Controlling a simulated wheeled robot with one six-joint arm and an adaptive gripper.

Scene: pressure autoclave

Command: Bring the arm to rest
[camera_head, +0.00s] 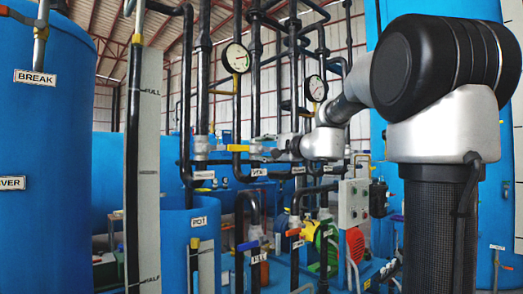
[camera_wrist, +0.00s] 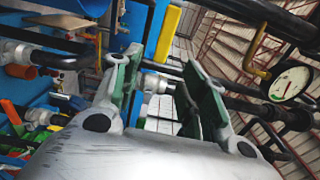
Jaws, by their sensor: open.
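My arm reaches from the right of the head view toward the pipes in the middle. My gripper (camera_head: 280,148) is small there, in front of the pipes, and its fingers are hard to make out. In the wrist view my gripper (camera_wrist: 163,75) has its two green-padded fingers spread wide apart, with nothing held between them. A yellow handle (camera_wrist: 168,34) shows beyond the gap between the fingers, apart from them. A yellow valve handle (camera_head: 238,148) also sits on a pipe left of the gripper in the head view.
Black vertical pipes (camera_head: 187,100) crowd the space around the gripper. Two gauges stand above, one at left (camera_head: 237,57) and one at right (camera_head: 316,88). A grey control box (camera_head: 354,204) is below the arm. Blue tanks (camera_head: 60,150) flank the pipework.

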